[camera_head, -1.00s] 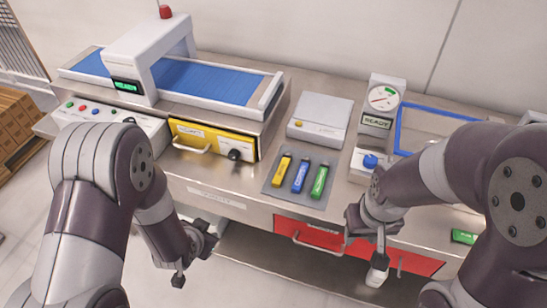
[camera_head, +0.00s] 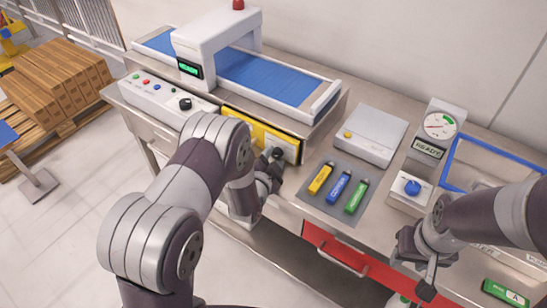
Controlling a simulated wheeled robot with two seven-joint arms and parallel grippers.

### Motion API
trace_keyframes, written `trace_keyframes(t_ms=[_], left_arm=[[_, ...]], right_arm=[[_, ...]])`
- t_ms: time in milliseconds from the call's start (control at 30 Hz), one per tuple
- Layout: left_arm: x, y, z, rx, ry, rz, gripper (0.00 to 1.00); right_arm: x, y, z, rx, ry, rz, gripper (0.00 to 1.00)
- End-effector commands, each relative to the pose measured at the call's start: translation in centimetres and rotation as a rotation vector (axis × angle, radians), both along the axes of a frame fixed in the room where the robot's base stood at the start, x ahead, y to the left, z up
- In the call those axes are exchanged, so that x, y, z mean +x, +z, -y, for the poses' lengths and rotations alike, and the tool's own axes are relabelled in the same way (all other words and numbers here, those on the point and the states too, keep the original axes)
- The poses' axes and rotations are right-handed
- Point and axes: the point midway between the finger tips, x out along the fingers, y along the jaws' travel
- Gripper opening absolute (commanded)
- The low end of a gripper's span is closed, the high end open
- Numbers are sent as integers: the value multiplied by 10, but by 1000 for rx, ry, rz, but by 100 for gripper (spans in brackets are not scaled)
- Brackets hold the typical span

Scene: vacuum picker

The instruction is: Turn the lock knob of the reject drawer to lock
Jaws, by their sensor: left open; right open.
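The reject drawer is the yellow-fronted drawer (camera_head: 240,121) below the conveyor, and it looks closed. Its black lock knob (camera_head: 277,153) is at the right end of the yellow front. My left gripper (camera_head: 270,172) is open right at the knob, just in front of and below it. I cannot tell whether its fingers touch or straddle the knob. My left arm hides the drawer's handle and part of its front. The knob's turn angle is too small to read. My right gripper (camera_head: 412,262) is open and empty in front of the counter's right part.
Yellow, blue and green sticks lie on a grey mat (camera_head: 318,203) right of the drawer. A white box (camera_head: 369,135), a gauge (camera_head: 438,124) and a blue-knobbed box (camera_head: 411,188) stand further right. A red drawer (camera_head: 330,246) is below. Cartons (camera_head: 62,79) are at far left.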

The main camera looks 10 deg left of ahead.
Motion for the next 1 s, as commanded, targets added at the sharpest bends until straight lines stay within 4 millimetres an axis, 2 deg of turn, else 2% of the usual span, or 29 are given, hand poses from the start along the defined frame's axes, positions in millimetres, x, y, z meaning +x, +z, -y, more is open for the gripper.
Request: trace_keyframes(t_ms=[333,467,767,1000], left_arm=[[5,-2,0,-1,0,-1,44],[5,-2,0,-1,0,-1,2],[4,-1,0,-23,2,-9,2],[5,0,-2,-137,2,-52,2]], right_arm=[[0,0,0,0,0,0,43],[0,0,0,0,0,0,43],[0,1,0,0,0,0,43],[0,3,0,0,0,0,43]])
